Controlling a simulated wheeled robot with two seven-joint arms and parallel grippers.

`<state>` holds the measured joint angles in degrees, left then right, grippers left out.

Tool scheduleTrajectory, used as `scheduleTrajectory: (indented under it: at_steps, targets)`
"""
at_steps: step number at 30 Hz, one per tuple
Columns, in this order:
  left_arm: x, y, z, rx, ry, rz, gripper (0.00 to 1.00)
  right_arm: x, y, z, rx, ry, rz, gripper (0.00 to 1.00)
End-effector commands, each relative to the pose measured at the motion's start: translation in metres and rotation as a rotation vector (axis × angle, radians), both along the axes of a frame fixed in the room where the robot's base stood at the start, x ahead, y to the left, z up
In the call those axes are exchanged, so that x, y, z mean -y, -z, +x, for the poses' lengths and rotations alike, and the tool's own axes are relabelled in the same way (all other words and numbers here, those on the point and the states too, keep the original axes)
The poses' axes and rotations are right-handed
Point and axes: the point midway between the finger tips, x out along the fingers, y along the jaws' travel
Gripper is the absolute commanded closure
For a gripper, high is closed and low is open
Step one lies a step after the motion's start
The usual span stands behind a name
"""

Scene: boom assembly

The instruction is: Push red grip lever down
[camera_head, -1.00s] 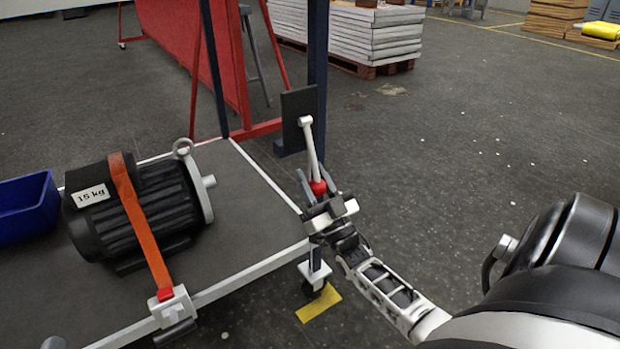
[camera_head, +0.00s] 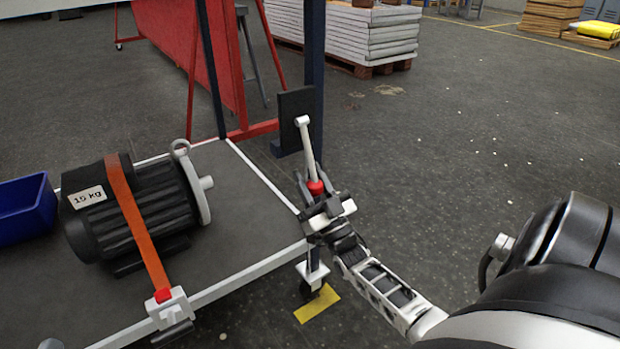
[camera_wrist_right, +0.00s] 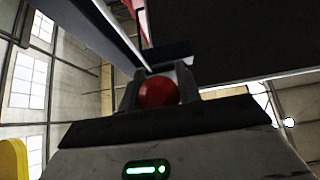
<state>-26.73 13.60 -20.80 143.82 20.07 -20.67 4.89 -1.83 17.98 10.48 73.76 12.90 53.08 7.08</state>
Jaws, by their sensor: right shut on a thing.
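The lever is a white bar (camera_head: 306,146) with a red ball grip (camera_head: 315,187) at its lower end. Its upper end meets a dark plate (camera_head: 296,118) on a blue post, and it hangs down, tilted slightly. My right gripper (camera_head: 314,190) is shut on the red grip, coming from below. My left gripper is not in view.
A cart (camera_head: 254,184) at left carries a black motor (camera_head: 150,205) with an orange strap (camera_head: 137,225). A blue bin (camera_head: 28,208) stands at the left edge. A yellow floor mark (camera_head: 317,303) lies below my right gripper. Open floor extends to the right.

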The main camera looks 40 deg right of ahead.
Motion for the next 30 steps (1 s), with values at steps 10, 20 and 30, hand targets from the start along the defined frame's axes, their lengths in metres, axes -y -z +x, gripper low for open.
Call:
scheduleTrajectory:
  at_steps: [10, 20, 30]
  targets:
    - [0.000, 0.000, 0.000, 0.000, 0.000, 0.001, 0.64, 0.001, -0.003, 0.001, 0.005, 0.001, -0.002, 1.00]
    - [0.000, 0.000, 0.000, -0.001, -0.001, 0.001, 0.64, 0.000, -0.002, 0.000, 0.004, 0.001, -0.001, 0.46]
    - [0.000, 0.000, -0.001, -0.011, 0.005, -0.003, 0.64, -0.002, 0.008, -0.010, -0.001, 0.000, 0.000, 0.46]
